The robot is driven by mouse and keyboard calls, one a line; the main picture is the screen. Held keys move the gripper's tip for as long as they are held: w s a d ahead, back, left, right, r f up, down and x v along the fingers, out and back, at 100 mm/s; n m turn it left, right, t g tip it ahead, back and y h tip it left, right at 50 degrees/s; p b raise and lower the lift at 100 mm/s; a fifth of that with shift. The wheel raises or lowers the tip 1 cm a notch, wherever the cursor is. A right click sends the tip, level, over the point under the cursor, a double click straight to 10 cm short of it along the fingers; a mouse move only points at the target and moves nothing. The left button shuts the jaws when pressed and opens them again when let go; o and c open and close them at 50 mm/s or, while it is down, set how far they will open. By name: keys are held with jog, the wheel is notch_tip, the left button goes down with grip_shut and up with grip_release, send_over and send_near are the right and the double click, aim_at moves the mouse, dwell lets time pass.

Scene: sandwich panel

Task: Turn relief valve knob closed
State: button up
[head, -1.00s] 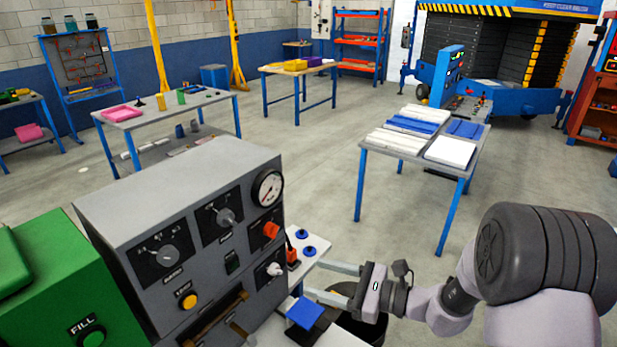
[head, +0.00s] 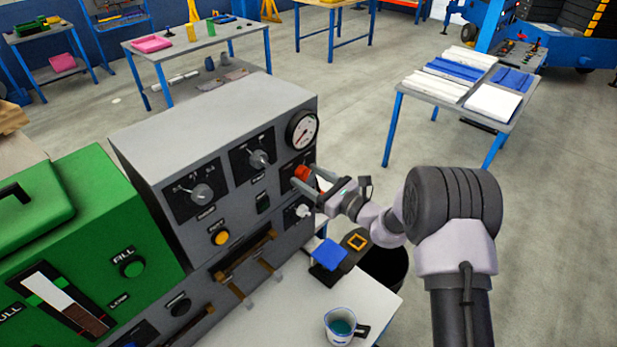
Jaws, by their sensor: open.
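A red knob (head: 301,173) sticks out of the right part of the grey control panel (head: 215,130), below the round gauge. It looks like the relief valve knob, but its label is too small to read. My gripper (head: 307,178) is open, with its two fingers pointing left at the panel. The fingers reach the red knob, one on its upper right and one along its lower side. I cannot tell whether they touch it. A smaller white knob (head: 303,211) sits just below my gripper.
A round gauge (head: 302,130) is above the knob. A green unit (head: 90,220) adjoins the panel. A white table (head: 290,315) below holds a blue-topped block (head: 328,254) and a cup (head: 342,326) with teal contents.

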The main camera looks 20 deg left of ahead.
jog(key=shift+a, duration=0.15)
grip_shut()
jog(key=shift+n+b, duration=0.3)
jog(key=shift+b, duration=0.2)
jog(key=shift+w+r+n+b, duration=0.1)
jog(key=shift+n+b, duration=8.5)
jog(key=shift+b, duration=3.5)
